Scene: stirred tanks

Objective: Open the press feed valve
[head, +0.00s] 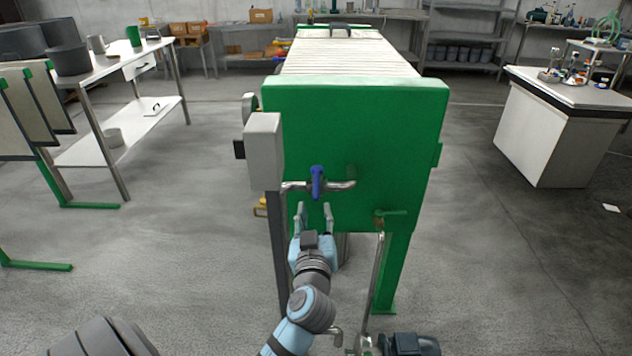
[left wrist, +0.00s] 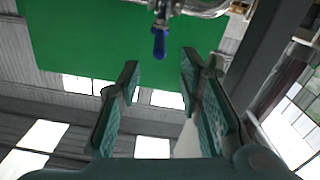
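A blue valve handle (head: 317,182) sits on a short horizontal metal pipe (head: 340,186) at the green end plate of the press (head: 365,130). The handle stands crosswise to the pipe. My left gripper (head: 315,214) is open and empty just below the handle, apart from it. In the left wrist view the blue handle (left wrist: 159,42) lies beyond the gap between my open fingertips (left wrist: 159,68). A second, smaller valve with a green lever (head: 392,212) is at the lower right of the plate. My right gripper is not in view.
A grey box (head: 263,150) on a dark post stands close left of the blue handle. A vertical pipe (head: 376,275) rises at the right from a pump motor (head: 408,345). A steel table (head: 120,65) is at left, a white bench (head: 560,130) at right.

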